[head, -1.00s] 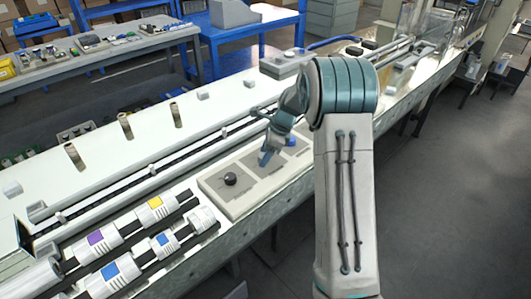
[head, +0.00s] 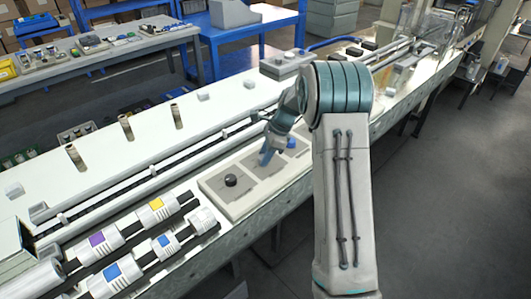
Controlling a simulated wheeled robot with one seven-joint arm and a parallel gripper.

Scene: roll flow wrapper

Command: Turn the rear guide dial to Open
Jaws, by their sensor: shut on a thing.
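A light grey control panel (head: 222,199) lies on the near edge of the white machine bed. It has a black round dial (head: 231,180) at its left and a blue knob (head: 291,142) at its right. My gripper (head: 265,160) points down at the middle section of the panel, between those two. Its jaws are shut on a small dial there, which the fingers hide almost wholly. I cannot read the panel labels or the dial's setting, and cannot tell from its look which guide it serves.
A second small panel (head: 283,66) sits farther back. The floor (head: 440,190) at right is clear.

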